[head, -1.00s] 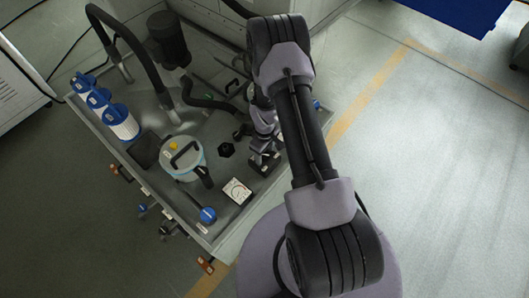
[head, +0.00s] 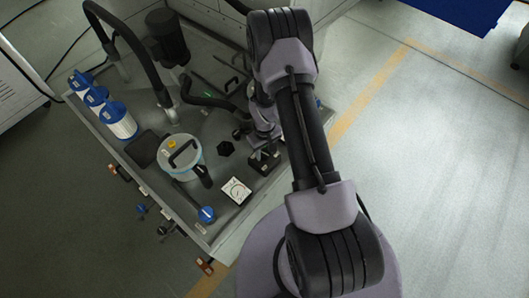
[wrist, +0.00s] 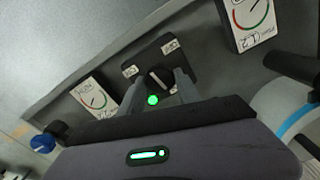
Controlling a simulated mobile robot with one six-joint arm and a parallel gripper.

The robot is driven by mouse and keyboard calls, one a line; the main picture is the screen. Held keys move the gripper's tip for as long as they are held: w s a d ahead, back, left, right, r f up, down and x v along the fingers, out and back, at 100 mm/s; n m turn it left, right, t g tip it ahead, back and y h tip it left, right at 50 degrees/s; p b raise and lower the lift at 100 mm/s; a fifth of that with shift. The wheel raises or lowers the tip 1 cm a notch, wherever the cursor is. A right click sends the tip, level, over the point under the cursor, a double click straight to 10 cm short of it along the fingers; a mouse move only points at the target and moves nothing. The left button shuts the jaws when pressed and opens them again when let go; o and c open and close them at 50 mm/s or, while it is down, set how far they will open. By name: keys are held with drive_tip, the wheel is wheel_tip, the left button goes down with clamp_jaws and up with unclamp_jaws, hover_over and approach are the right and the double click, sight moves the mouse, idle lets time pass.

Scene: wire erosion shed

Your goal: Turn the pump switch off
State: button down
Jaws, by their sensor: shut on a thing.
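The pump switch is a small black box with white labels and a dark rotary knob; its box (wrist: 178,50) is at the top middle of the wrist view. The knob (wrist: 158,79) sits between the two grey fingers of my gripper (wrist: 158,86), which is shut on it. In the head view, my gripper (head: 263,153) is at the black switch box (head: 264,164) on the near right edge of the bench. My wrist and fingers partly hide the switch there. The knob's pointing direction is hard to read.
A white dial gauge (head: 236,190) sits just left of the switch; another gauge (wrist: 249,18) is close in the wrist view. A lidded canister (head: 180,158), a blue-knobbed valve (head: 207,214), blue-and-white filters (head: 118,119) and black hoses crowd the bench. The floor at right is clear.

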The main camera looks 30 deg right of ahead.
sight(265, 153)
drive_tip(key=m+b, duration=0.2)
drive_tip(key=m, duration=0.2)
drive_tip(key=shift+m+b, duration=0.65)
drive_tip(key=shift+m, duration=1.15)
drive_tip(key=c, duration=0.9)
unclamp_jaws()
drive_tip(key=shift+o, duration=0.2)
wheel_tip(265, 153, up, 18)
drive_tip(key=p, duration=0.5)
drive_tip(key=shift+f, duration=0.25)
